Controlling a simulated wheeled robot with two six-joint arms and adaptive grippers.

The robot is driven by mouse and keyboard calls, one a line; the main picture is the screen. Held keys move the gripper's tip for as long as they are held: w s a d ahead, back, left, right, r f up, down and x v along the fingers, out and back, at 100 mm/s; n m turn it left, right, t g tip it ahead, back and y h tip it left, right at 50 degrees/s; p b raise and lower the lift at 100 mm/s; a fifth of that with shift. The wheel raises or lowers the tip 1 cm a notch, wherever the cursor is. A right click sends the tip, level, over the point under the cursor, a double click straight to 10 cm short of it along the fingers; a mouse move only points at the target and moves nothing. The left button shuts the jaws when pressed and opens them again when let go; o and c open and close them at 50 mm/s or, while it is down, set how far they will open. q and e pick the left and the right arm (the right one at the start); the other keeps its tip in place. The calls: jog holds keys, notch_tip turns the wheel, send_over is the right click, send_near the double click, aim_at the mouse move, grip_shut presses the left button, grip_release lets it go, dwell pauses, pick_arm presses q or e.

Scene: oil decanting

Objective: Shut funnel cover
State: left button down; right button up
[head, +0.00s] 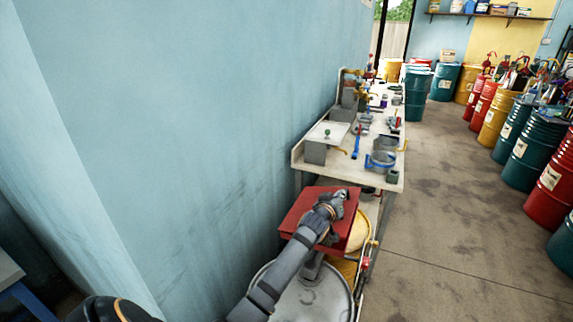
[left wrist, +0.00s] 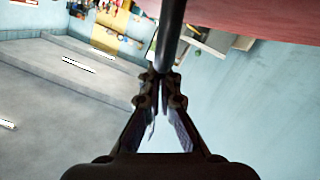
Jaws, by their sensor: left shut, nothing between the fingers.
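The red square funnel cover (head: 298,212) is at the lower middle of the head view, above a drum with a yellow rounded part (head: 358,230) showing at its right. How far the cover is open is hard to tell. My left gripper (head: 341,196) is at the cover's far right edge, shut and empty. In the left wrist view its fingertips (left wrist: 161,76) meet at the end of a dark rod (left wrist: 170,35), and the red cover (left wrist: 265,20) fills the upper right. Whether the fingers touch the rod is unclear. My right gripper is out of view.
A cluttered workbench (head: 310,158) stands just beyond the cover along the blue wall (head: 200,120). A pale drum top (head: 312,300) lies below my left arm. Several coloured drums (head: 497,118) line the right side. The concrete floor (head: 450,220) between is clear.

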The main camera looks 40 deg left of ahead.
pick_arm(q)
jog(key=f, duration=0.1)
jog(key=d+f+m+b, duration=0.1)
jog(key=f, duration=0.1)
jog(key=shift+w+d+f+b, duration=0.2)
jog(key=shift+d+f+b, duration=0.1)
jog(key=shift+b, duration=0.1)
jog(key=shift+w+d+f+b, duration=0.1)
jog(key=shift+d+f+b, duration=0.15)
jog(key=shift+f, duration=0.15)
jog(key=shift+d+f+b, duration=0.15)
jog(key=shift+f+b, duration=0.1)
jog(key=shift+f, duration=0.35)
jog(key=shift+r, duration=0.1)
